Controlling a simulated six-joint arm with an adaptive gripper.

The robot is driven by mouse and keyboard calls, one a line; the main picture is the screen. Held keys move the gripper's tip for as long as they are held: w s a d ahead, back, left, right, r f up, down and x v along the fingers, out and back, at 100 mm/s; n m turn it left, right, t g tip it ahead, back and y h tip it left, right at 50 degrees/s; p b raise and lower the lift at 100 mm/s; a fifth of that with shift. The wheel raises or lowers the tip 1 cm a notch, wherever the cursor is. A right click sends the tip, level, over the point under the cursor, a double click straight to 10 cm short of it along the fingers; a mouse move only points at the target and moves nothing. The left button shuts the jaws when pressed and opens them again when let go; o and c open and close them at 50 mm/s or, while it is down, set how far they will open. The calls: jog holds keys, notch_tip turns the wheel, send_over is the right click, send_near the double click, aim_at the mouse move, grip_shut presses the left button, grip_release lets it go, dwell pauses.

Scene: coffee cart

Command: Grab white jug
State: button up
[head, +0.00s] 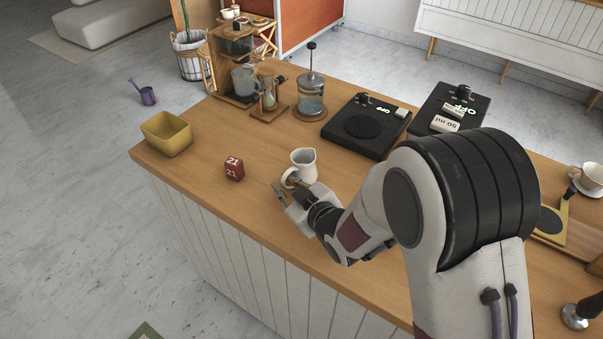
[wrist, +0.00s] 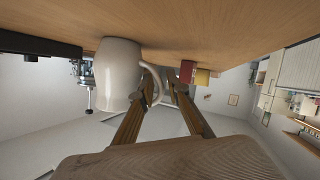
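The white jug (head: 305,164) stands upright on the wooden counter in the head view, its handle toward the lower left. In the wrist view, which shows the counter at the top, the jug (wrist: 117,76) hangs at the left with its handle on its right side. My gripper (head: 288,189) is low over the counter on the near side of the jug, at the handle. In the wrist view my gripper (wrist: 166,84) has its two fingers apart. The handle overlaps the left finger and reaches into the gap; I cannot tell whether they touch. The gripper holds nothing.
A red cube (head: 234,169) and a yellow bin (head: 167,134) stand to the left. A French press (head: 311,97) and a black scale (head: 366,127) are behind the jug. The counter between cube and jug is clear. The counter's front edge runs close by my gripper.

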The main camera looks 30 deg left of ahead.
jog(key=shift+a, duration=0.1)
dwell(0.4)
grip_shut()
jog(key=shift+r, duration=0.3)
jog(key=shift+r, duration=4.6)
jog(key=shift+r, duration=0.15)
